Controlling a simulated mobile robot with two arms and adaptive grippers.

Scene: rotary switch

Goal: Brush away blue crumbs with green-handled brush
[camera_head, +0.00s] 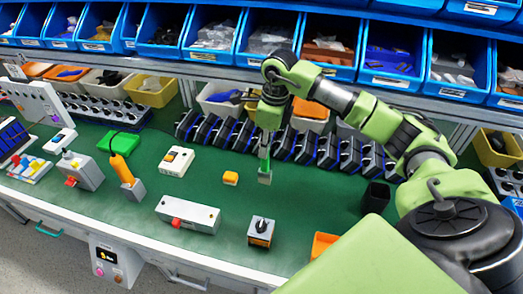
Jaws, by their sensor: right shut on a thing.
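My right arm reaches in from the right, and its gripper (269,121) points down over the green work table (215,195). It is shut on the green-handled brush (265,152). The brush hangs upright with its head low, close to the table top; I cannot tell whether it touches. A small yellow-orange block (230,178) lies to the left of the brush head. I cannot make out blue crumbs on the table in this view. My left gripper is not in view.
A grey rotary switch box (261,232), a white box with a red button (188,218) and an orange-handled tool in a stand (123,172) stand nearby. A black cup (375,198) and orange tray (323,245) are to the right. Black modules (300,147) line the back.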

